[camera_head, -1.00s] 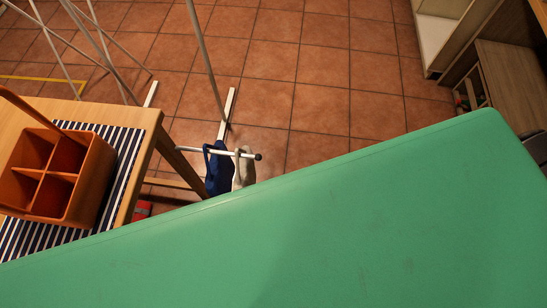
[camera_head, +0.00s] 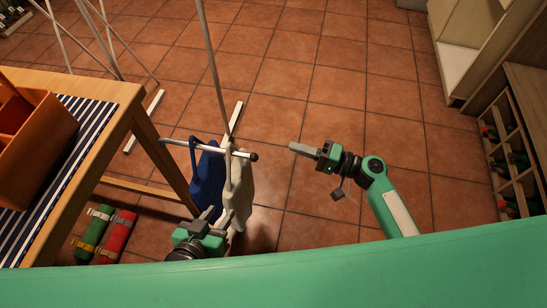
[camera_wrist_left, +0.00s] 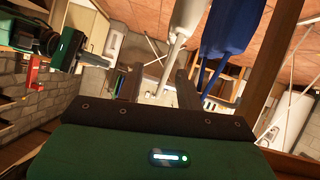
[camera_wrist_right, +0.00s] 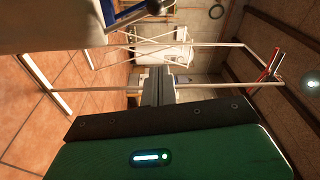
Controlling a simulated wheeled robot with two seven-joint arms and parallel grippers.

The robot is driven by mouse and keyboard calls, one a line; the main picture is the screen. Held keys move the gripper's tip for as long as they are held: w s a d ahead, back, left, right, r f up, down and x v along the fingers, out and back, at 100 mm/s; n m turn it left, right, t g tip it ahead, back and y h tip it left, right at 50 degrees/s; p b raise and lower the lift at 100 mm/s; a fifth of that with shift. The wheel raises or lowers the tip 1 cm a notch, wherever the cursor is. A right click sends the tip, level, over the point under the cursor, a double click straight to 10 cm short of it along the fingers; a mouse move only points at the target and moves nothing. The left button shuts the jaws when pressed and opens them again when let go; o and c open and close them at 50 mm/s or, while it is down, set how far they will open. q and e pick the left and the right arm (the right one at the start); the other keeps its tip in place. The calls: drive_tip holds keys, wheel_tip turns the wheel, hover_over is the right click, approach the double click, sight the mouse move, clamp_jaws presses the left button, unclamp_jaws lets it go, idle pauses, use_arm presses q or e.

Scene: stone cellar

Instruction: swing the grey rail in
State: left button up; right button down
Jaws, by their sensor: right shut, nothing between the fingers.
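The grey rail (camera_head: 213,148) sticks out level from a tall thin post and ends in a dark knob. A blue bag (camera_head: 207,178) and a cream bag (camera_head: 236,185) hang from it. The bags also show in the left wrist view, blue (camera_wrist_left: 232,28) and cream (camera_wrist_left: 186,22). My left gripper (camera_head: 214,214) is open and empty, low beside the bags' lower ends. My right gripper (camera_head: 291,147) is shut and empty, just right of the knob and apart from it. The knob (camera_wrist_right: 154,7) shows at the top of the right wrist view.
A wooden table (camera_head: 132,100) with a striped cloth and an orange divided caddy (camera_head: 35,140) stands at left. Green and red rolls (camera_head: 104,235) lie below it. Bottle shelves (camera_head: 512,150) stand at right. The tiled floor (camera_head: 320,85) behind the rail is open.

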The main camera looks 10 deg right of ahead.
use_arm(q)
drive_tip(key=shift+s+a+r+g+y+p, duration=0.15)
drive_tip(key=shift+a+g+y+p, duration=0.3)
drive_tip(key=shift+a, duration=0.25)
use_arm(e)
drive_tip(key=a, duration=0.9)
drive_tip(key=shift+w+a, duration=0.2)
drive_tip(key=shift+r, duration=0.1)
